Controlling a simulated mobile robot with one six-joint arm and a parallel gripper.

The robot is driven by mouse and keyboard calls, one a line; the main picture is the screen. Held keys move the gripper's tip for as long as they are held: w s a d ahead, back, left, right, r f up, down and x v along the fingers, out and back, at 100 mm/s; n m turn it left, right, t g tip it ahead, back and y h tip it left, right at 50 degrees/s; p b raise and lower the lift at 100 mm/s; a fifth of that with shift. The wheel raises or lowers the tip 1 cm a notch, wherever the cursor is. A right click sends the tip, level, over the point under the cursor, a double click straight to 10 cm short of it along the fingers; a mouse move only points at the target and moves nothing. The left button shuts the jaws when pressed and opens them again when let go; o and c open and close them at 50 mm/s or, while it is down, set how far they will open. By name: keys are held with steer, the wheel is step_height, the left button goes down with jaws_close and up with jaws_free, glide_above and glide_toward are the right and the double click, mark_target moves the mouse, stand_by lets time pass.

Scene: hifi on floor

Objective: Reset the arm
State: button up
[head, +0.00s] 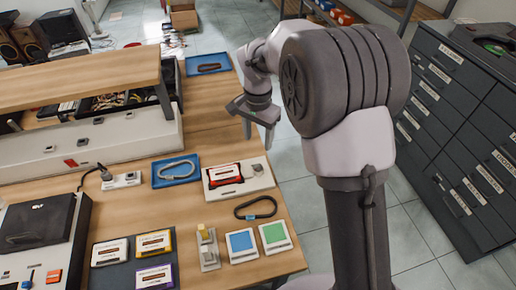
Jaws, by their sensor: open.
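My gripper (258,134) hangs at the end of my arm, above the right edge of the wooden workbench (205,139). Its fingers point down and are apart, with nothing seen between them. My arm rises at the right of the view and bends over towards the bench. Below the gripper, apart from it, a white panel (257,180) holds a red device (224,175). The far side of the gripper is hidden.
Blue trays (159,183) with looped cables stand on the bench. A dark cable loop (242,214), a blue square (241,241) and a green square (275,234) lie near the front right. A dark drawer cabinet (425,145) stands at right. Tiled floor (300,165) lies between.

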step_height(320, 180, up, 3)
steer(key=shift+r+p, duration=0.1)
steer(key=shift+p, duration=0.2)
steer(key=s+d+r+n+t+y+b, duration=0.1)
steer(key=s+d+r+t, duration=0.15)
steer(key=s+r, duration=0.45)
steer(key=s+d+r+n+t+y+b, duration=0.1)
steer(key=s+d+r, duration=0.2)
steer(key=s+r, duration=0.35)
steer(key=s+f+t, duration=0.1)
steer(key=s, duration=0.6)
steer(key=s+d+f+n+t+b, duration=0.1)
steer(key=s+f, duration=0.1)
steer(key=s, duration=0.4)
steer(key=shift+s+d+f, duration=0.25)
steer(key=shift+s+f, duration=0.05)
steer(key=shift+s, duration=0.05)
